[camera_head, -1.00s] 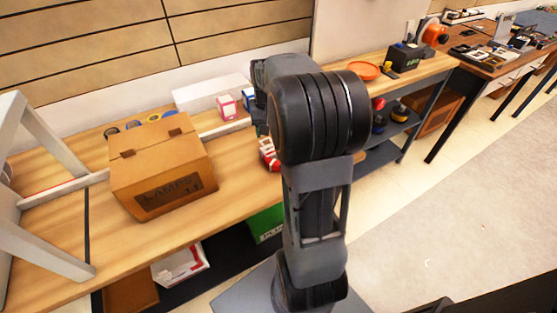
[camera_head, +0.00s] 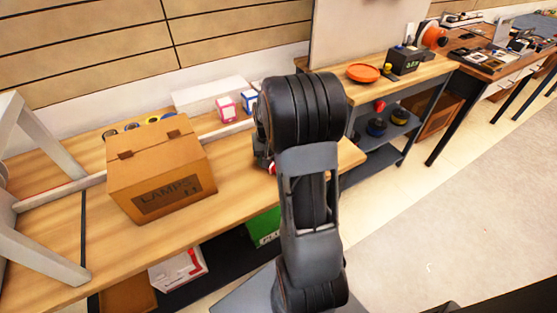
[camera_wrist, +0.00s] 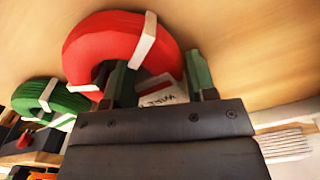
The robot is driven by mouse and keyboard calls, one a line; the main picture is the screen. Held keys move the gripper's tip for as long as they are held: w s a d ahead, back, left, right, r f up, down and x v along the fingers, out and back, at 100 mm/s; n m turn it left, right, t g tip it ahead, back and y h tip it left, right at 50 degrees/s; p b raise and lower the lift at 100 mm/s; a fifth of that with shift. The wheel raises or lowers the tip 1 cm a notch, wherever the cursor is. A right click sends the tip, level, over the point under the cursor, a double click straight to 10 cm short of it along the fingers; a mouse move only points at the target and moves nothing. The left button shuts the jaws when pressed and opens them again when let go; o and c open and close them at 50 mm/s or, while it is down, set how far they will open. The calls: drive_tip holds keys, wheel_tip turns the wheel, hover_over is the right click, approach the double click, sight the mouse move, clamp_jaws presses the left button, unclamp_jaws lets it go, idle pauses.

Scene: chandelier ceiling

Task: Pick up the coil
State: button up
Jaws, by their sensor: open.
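A red coil (camera_wrist: 118,42) with white ties fills the upper left of the wrist view. A green coil (camera_wrist: 48,97) with white ties is left of it. My gripper (camera_wrist: 160,78) is open. Its left finger overlaps the lower part of the red coil and its right finger is just right of the coil's edge. I cannot tell whether either finger touches it. In the head view my arm hides the gripper and most of what is at it; a small red patch (camera_head: 271,168) shows beside the arm.
A cardboard box (camera_head: 165,165) stands on the wooden workbench (camera_head: 235,180) to the left. Small pink-and-white (camera_head: 226,108) and blue-and-white boxes are behind. An orange dish (camera_head: 363,73) is on the right bench. A whitish ribbed thing (camera_wrist: 285,145) is at right in the wrist view.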

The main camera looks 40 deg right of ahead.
drive_tip(key=shift+f, duration=0.15)
drive_tip(key=shift+c, duration=0.4)
drive_tip(key=c, duration=0.8)
